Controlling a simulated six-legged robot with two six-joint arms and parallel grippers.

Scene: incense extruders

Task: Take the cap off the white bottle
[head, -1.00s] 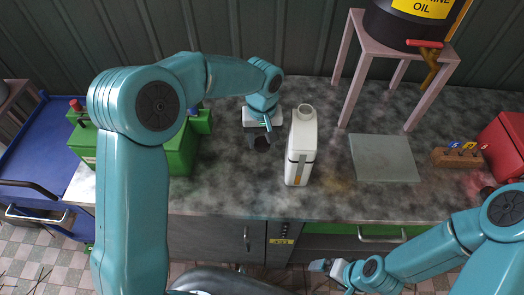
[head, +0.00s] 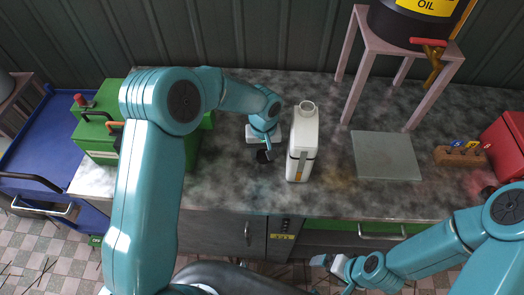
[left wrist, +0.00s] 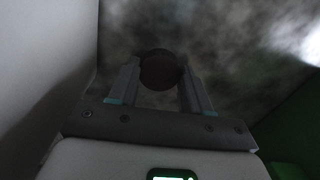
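The white bottle (head: 301,150) stands upright on the counter, and its neck (head: 307,107) is bare. My left gripper (head: 267,154) is just left of the bottle, pointing down, low over the counter. A dark round cap (left wrist: 160,69) sits between its fingertips in the left wrist view, touching both fingers as far as I can see. The cap also shows as a small dark shape in the head view (head: 263,157). Whether it touches the counter is unclear. My right gripper (head: 321,261) is in front of the counter, away from the bottle; its fingers are too small to read.
A green box (head: 98,139) stands left on the counter (head: 225,185), partly behind my left arm. A grey plate (head: 386,156) lies to the right of the bottle. A pink stand (head: 400,44) holds a black oil drum (head: 404,24). A red box (head: 505,143) is far right.

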